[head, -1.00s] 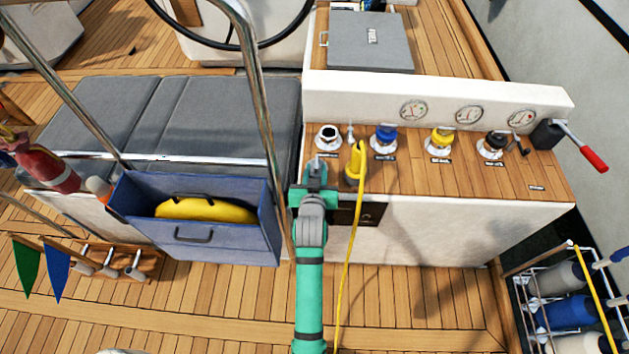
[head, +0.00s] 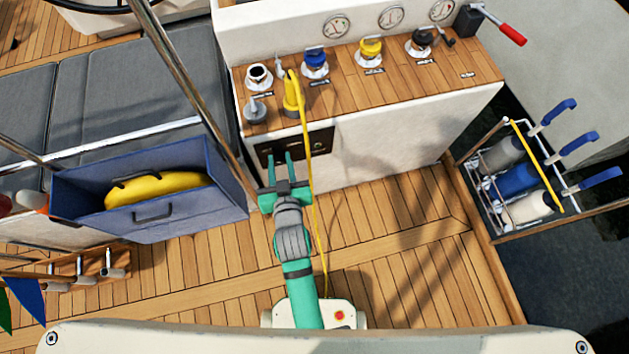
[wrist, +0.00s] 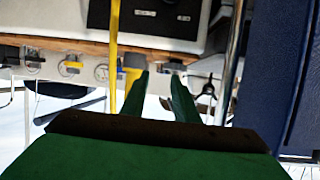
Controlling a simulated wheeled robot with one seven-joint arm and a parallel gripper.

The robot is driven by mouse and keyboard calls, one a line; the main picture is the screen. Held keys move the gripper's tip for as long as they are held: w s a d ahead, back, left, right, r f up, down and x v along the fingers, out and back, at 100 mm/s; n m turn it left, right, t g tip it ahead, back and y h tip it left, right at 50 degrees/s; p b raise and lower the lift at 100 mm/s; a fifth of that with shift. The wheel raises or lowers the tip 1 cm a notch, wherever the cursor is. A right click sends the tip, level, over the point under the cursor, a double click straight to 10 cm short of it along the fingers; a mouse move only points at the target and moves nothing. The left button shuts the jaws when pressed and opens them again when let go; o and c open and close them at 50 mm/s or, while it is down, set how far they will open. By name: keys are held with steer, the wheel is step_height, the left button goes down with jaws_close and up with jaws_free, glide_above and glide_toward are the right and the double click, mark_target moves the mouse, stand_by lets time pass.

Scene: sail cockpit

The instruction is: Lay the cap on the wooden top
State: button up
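The grey cap (head: 255,108) rests on the wooden top (head: 400,95), at its front left corner. It stands in front of a white open fitting (head: 259,76) and left of a yellow plug (head: 291,95) with a yellow cable. My gripper (head: 279,160) is open and empty, below the top's front edge, in front of a dark panel, apart from the cap. In the wrist view, the two green fingers of my gripper (wrist: 158,82) are spread with nothing between them. I cannot make out the cap in the wrist view.
Blue (head: 315,62), yellow (head: 370,50) and black (head: 419,42) capped fittings stand along the top. The yellow cable (head: 313,190) hangs just right of my arm. A blue box (head: 180,230) with a yellow item and a steel rail (head: 190,90) are at left.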

steer(key=s+d+r+h, duration=0.1)
steer(key=s+d+r, duration=0.1)
steer(key=s, duration=0.6)
steer(key=s+d+r+m+t+h, duration=0.1)
steer(key=s+d, duration=0.3)
steer(key=s, duration=0.5)
steer(key=s+d+r+m+h, duration=0.1)
steer(key=s+d+r, duration=0.2)
steer(key=s, duration=0.5)
steer(key=shift+s+d+t, duration=0.3)
steer(key=shift+d+t, duration=0.1)
steer(key=shift+d, duration=0.1)
